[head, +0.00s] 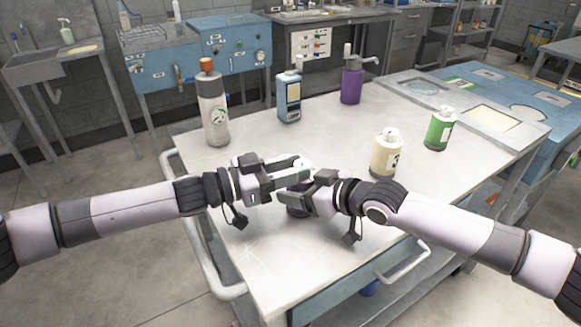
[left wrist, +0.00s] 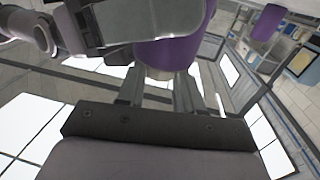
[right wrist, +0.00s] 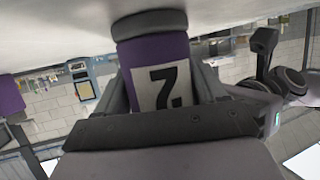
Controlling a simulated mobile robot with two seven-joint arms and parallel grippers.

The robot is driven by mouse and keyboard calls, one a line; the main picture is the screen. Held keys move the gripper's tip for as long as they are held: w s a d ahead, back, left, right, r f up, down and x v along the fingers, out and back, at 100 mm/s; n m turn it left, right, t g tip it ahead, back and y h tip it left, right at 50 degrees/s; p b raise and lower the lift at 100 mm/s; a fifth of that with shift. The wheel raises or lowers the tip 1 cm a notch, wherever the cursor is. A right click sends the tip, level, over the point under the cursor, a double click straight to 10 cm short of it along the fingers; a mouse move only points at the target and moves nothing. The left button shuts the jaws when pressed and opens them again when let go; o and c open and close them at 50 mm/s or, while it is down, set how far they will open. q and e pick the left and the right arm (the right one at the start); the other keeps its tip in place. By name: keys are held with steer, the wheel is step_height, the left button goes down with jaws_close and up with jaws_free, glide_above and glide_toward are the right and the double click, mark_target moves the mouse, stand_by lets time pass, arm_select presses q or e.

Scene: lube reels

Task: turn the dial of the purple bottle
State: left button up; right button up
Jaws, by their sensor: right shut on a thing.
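The purple bottle (head: 297,210) is upright at the near middle of the table, mostly hidden by my grippers in the head view. Its pale top shows between the left fingers. My right gripper (head: 312,199) is shut on its body; the right wrist view shows the bottle's purple side (right wrist: 143,50) and a white label with a black 7 between the fingers. My left gripper (head: 300,172) is at the bottle's top, its fingers apart on either side. In the left wrist view the purple body (left wrist: 175,52) narrows towards these fingers; the dial itself is not clear.
Another purple bottle with a pump (head: 351,86) stands at the back. A blue bottle (head: 289,98), a grey bottle with an orange top (head: 213,108), a cream bottle (head: 386,156) and a green bottle (head: 439,131) stand around. The table's (head: 262,262) near left is clear.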

arm_select(q)
steer(key=shift+s+d+n+t, duration=0.15)
steer(key=shift+n+t, duration=0.15)
steer(key=shift+t, duration=0.2)
steer(key=shift+s+d+n+t+y, duration=0.15)
steer(key=shift+d+n+t+y, duration=0.05)
steer(key=shift+n+t+y, duration=0.3)
steer(key=shift+s+d+n+t+y, duration=0.2)
steer(key=shift+n+t+y, duration=0.15)
steer(key=shift+t, duration=0.25)
steer(key=shift+s+d+r+n+t+y, duration=0.1)
steer(key=shift+d+n+t+y, duration=0.1)
steer(key=shift+n+t+y, duration=0.55)
steer(key=shift+r+n+t+y, duration=0.1)
steer(key=shift+n+t+y, duration=0.7)
steer(key=shift+t+y, duration=0.25)
steer(key=shift+n+t+y, duration=0.3)
steer(key=shift+n+y, duration=0.1)
steer(key=shift+y, duration=0.05)
steer(key=shift+a, duration=0.15)
steer(key=o, duration=0.8)
